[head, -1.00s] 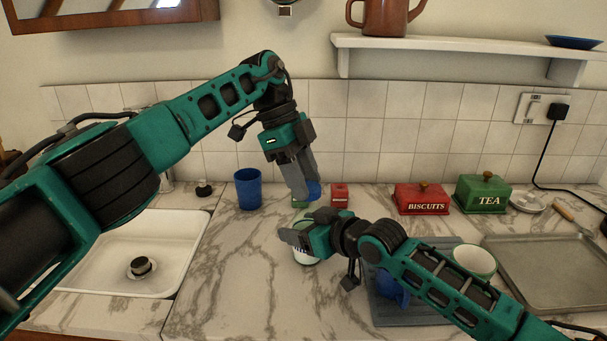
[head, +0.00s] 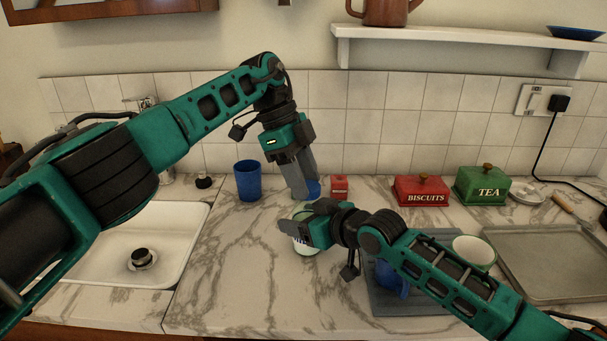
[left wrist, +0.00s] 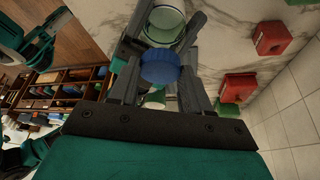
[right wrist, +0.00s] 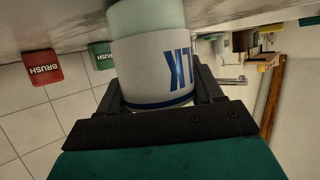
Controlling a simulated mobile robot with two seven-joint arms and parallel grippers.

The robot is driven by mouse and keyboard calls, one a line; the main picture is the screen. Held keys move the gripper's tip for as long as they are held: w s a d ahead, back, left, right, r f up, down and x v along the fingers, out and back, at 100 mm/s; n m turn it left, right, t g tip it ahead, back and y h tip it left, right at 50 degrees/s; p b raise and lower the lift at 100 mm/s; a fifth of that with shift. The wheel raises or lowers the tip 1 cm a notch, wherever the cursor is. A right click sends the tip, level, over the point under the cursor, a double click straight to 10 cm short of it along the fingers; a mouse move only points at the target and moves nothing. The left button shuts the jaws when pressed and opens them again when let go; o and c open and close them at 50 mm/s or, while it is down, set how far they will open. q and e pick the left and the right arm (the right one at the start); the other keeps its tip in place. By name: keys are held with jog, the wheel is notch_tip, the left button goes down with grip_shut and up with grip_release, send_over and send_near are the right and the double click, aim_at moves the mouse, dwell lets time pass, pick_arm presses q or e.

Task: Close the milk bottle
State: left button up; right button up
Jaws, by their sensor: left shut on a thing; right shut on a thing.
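The milk bottle (head: 303,246) is white with blue lettering and stands over the counter, partly hidden by my right gripper. My right gripper (head: 293,231) is shut around its labelled body, which fills the right wrist view (right wrist: 150,72). My left gripper (head: 306,194) is shut on a blue cap (head: 314,188), held apart from the bottle and behind its top in the head view. In the left wrist view the cap (left wrist: 160,66) sits between the fingers, and the bottle's round uncovered top (left wrist: 165,22) shows beyond it. The exact gap between cap and bottle cannot be told.
A blue cup (head: 248,181) stands left of my left gripper, beside the sink (head: 178,245). A small red box (head: 339,187) is close to the cap's right. Red biscuits (head: 421,190) and green tea (head: 481,186) boxes stand at the back right. The counter's front left is free.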

pick_arm(q)
jog(key=shift+f, duration=0.35)
jog(key=o, duration=1)
jog(key=shift+r, duration=0.1)
jog(key=shift+r, duration=2.15)
jog(key=shift+c, duration=0.4)
